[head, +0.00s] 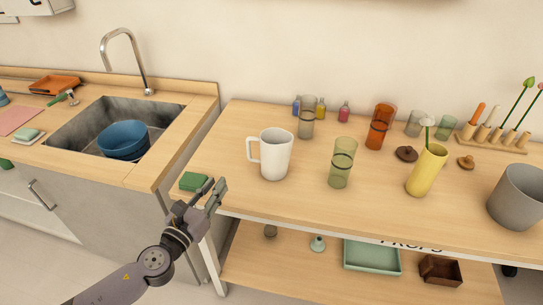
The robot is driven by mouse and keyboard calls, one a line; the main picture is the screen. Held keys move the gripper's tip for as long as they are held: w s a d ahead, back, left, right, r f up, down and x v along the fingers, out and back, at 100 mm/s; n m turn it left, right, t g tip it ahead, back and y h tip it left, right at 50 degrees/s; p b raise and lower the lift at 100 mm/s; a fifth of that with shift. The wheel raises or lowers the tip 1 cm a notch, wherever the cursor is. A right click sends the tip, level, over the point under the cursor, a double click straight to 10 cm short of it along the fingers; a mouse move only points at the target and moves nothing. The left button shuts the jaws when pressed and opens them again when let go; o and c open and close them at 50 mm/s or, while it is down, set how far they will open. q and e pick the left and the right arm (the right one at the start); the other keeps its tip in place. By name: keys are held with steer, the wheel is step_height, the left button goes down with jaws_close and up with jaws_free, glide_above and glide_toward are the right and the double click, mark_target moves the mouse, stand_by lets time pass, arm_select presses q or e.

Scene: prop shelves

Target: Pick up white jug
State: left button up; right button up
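The white jug (277,155) stands upright on the wooden shelf top, left of the middle, with its handle pointing left. My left gripper (213,188) is in front of the shelf's left front corner, lower left of the jug and apart from it. Its two fingers are spread with a gap between them, and I see nothing held. A green sponge-like block (193,181) lies just behind the fingers. My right gripper is not in view.
A green glass (342,165) stands right of the jug, and a tall grey-green glass (306,120) behind it. A yellow vase (427,170) and grey pot (517,197) stand farther right. A sink (75,125) with a blue bowl (124,140) is at left.

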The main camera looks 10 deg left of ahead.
arm_select(q)
steer(key=m, duration=0.1)
steer(key=p, duration=0.2)
glide_toward(248, 150)
steer(key=shift+h, duration=0.3)
steer(key=x, duration=0.4)
steer(key=shift+w+a, duration=0.3)
steer(key=shift+w, duration=0.15)
steer(key=shift+x, duration=3.05)
steer(key=shift+d, duration=0.15)
steer(key=shift+s, duration=0.1)
jaws_close()
steer(key=shift+r, duration=0.1)
